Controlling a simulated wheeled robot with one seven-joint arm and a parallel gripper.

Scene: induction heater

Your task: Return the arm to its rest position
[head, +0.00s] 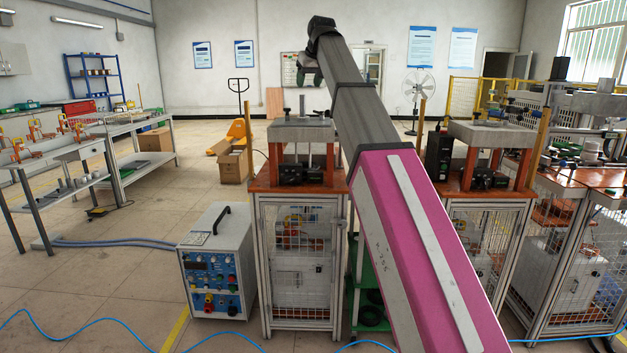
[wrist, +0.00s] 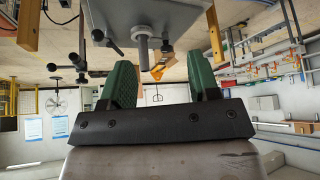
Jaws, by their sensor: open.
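My gripper (wrist: 163,85) shows in the wrist view with its two green fingers spread apart and nothing between them. The wrist picture is upside down, with the floor at the top. In the head view my arm reaches up and away across the middle, and the gripper end (head: 310,72) is small and partly hidden behind the arm. It is raised above the heater station (head: 303,132) and apart from it. In the wrist view a grey machine block with a cylindrical post (wrist: 141,52) is beyond the fingers.
A control unit (head: 218,262) stands on the floor at left of the caged stand (head: 300,262). A second station (head: 488,132) is to the right of my arm. Workbenches (head: 140,158) line the left. A blue cable (head: 120,334) crosses the floor. Open floor lies between benches and stands.

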